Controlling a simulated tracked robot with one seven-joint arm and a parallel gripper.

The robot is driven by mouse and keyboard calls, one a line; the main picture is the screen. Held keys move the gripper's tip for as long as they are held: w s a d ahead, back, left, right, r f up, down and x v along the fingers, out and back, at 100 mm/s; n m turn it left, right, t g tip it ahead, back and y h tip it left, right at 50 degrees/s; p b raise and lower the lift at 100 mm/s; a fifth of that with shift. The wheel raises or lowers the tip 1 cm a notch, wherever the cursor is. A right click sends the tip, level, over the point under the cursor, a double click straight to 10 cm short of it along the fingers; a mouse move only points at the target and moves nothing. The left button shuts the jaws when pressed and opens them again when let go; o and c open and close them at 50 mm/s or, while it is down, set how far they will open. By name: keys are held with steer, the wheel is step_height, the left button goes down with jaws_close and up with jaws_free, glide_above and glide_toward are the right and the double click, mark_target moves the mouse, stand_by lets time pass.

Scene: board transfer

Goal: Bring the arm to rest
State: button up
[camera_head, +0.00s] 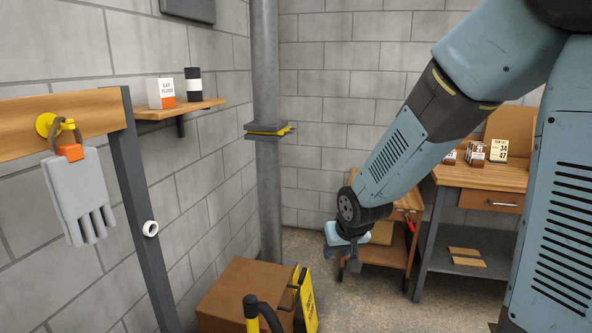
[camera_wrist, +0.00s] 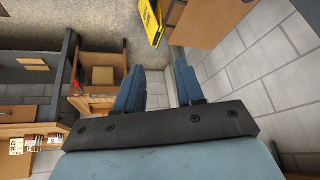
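My arm (camera_head: 405,150) reaches from the upper right down toward the middle of the head view, its wrist low. My gripper (camera_head: 343,257) hangs at its end, in front of a small wooden cart (camera_head: 385,255). In the wrist view my gripper (camera_wrist: 160,78) shows two blue fingers standing apart with a clear gap. Nothing is between them, so it is open and empty. In the head view the fingertips are small and partly unclear.
A workbench (camera_head: 480,177) with date cards stands at the right. A brown box (camera_head: 240,290) and a yellow sign (camera_head: 307,300) stand low in the middle. A grey pipe (camera_head: 268,190) rises by the wall. A wooden rail (camera_head: 50,122) with a hanging grey glove-shaped piece (camera_head: 78,195) is at left.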

steer(key=s+d+r+m, duration=0.1)
steer(key=s+d+r, duration=0.5)
steer(key=s+r, duration=0.3)
steer(key=s+d+r+m+h, duration=0.1)
steer(key=s+d+r, duration=0.6)
steer(key=s+r, duration=0.2)
steer(key=shift+s+d+r+h, duration=0.15)
steer(key=shift+s+r+h, duration=0.15)
steer(key=shift+s, duration=0.5)
